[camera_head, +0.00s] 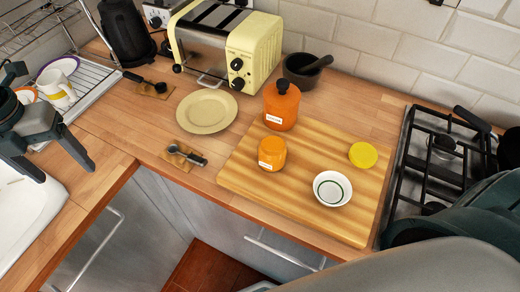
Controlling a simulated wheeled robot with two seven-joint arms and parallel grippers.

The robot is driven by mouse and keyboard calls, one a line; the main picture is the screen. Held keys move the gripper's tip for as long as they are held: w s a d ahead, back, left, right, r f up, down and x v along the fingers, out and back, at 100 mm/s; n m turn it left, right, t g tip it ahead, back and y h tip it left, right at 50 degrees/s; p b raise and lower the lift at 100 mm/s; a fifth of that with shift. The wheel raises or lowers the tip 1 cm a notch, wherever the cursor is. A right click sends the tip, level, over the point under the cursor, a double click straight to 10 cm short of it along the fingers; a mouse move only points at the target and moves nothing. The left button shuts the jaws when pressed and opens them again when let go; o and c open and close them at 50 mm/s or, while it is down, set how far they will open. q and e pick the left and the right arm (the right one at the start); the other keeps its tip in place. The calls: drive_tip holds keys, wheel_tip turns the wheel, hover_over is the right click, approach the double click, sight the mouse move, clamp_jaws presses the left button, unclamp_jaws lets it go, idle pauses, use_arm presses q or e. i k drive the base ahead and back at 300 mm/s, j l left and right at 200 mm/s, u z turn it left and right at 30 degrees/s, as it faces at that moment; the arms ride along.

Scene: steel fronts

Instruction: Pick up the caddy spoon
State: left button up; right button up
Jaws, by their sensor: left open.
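Two small dark spoon-like tools lie on the wooden counter, and I cannot tell for sure which is the caddy spoon. The nearer spoon (188,154) lies on a small wooden rest by the counter's front edge, left of the cutting board. The farther spoon (146,82) lies on a similar wooden piece near the dish rack. My left gripper (62,171) is open and empty at the left, over the sink edge and counter. It is apart from both spoons. My right gripper is not in view; only dark parts of my right arm show at lower right.
A cream plate (206,111) lies between the spoons, before a yellow toaster (255,50). A hob (440,150) is right; a mug (57,90) stands left.

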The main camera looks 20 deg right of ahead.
sight(173, 150)
drive_tip(key=z, duration=1.45)
drive_tip(key=u, duration=1.45)
drive_tip(key=j+z, duration=0.25)
drive_tip(key=z, duration=0.25)
drive_tip(key=j+z, duration=0.25)
drive_tip(key=z, duration=0.2)
